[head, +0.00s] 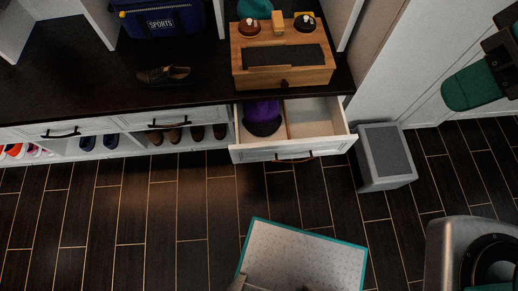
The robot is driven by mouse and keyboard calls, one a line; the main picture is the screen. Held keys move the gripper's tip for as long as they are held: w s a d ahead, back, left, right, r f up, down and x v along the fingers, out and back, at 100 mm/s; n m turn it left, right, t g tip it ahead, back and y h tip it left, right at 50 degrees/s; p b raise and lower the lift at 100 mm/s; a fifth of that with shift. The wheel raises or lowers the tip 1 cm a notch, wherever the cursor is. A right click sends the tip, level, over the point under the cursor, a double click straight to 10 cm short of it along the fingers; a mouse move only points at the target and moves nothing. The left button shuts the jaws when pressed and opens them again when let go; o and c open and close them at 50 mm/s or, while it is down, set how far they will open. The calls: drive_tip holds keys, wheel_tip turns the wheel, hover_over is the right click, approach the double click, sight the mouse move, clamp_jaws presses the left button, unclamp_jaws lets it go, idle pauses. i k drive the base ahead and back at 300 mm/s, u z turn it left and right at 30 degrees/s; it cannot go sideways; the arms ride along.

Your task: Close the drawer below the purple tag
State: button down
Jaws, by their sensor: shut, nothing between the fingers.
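A white drawer (342,143) stands pulled out from the bench, below its right end. It has a dark handle on its front and a divider inside. A purple cap (262,112) lies in its left compartment; the right compartment looks empty. Two other white drawer fronts, at the far left (35,133) and in the middle (135,123), look flush with the bench. I cannot make out a purple tag on any of them.
A wooden box (315,75) stands on the dark bench top (70,80) above the open drawer. A brown shoe (163,75) and a blue bag (165,22) are farther left. A grey bin (385,158) stands right of the drawer.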

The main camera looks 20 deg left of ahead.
sight(312, 127)
drive_tip(key=z, duration=0.7)
drive_tip(key=k, duration=0.85)
drive_tip(key=u, duration=1.4)
drive_tip(key=i, duration=0.5)
drive_tip(key=z, duration=0.05)
